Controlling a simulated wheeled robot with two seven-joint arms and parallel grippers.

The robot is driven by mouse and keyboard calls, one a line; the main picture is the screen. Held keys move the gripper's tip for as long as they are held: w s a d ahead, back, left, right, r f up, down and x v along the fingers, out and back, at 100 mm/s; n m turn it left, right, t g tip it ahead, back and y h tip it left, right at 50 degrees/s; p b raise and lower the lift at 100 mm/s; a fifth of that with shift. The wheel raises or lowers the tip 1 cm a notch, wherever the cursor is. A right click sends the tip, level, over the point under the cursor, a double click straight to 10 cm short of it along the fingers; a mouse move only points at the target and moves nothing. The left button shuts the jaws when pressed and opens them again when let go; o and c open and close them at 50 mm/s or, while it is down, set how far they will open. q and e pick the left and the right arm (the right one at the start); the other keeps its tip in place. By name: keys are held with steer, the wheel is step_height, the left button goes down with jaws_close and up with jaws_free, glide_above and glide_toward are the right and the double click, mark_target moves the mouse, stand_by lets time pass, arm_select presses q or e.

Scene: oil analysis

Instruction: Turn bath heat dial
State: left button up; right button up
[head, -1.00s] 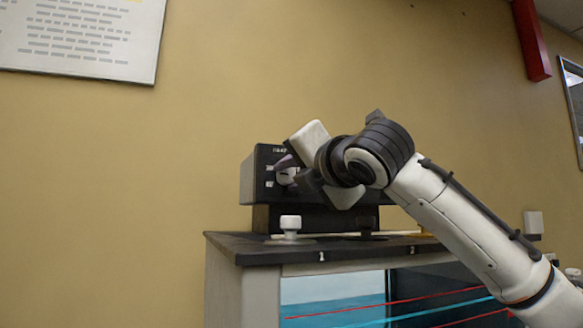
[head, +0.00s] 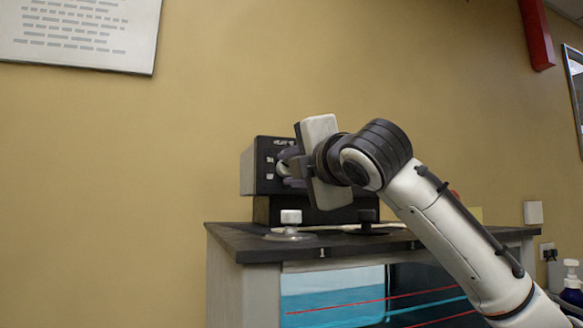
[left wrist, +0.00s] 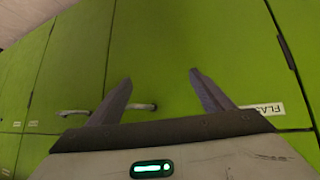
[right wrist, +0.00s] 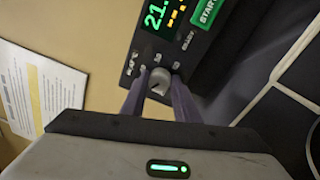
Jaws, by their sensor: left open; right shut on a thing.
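The bath heat dial (right wrist: 160,81) is a small light knob on the black control box (head: 262,150). My right gripper (head: 288,168) reaches the box front from the right and is shut on the dial. In the right wrist view one finger lies on each side of the dial (right wrist: 157,95). In the head view the fingers and hand largely hide the dial. A green display (right wrist: 155,16) on the box shows "21.", with its end cut off. My left gripper (left wrist: 155,85) is open and empty, facing green cabinet doors; it is outside the head view.
The control box stands on the bath's dark top (head: 235,238), behind a white-knobbed lid (head: 290,222) and a black-knobbed lid (head: 366,222). A green START button (right wrist: 207,10) is near the display. The left gripper faces a cabinet handle (left wrist: 75,113).

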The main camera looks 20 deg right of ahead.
steer(key=o, duration=1.1)
steer(key=shift+c, duration=0.2)
steer(key=s+b, duration=0.2)
steer(key=s, duration=0.8)
steer(key=shift+s+d+f, duration=0.15)
steer(key=shift+d+f, duration=0.2)
steer(key=shift+d, duration=0.05)
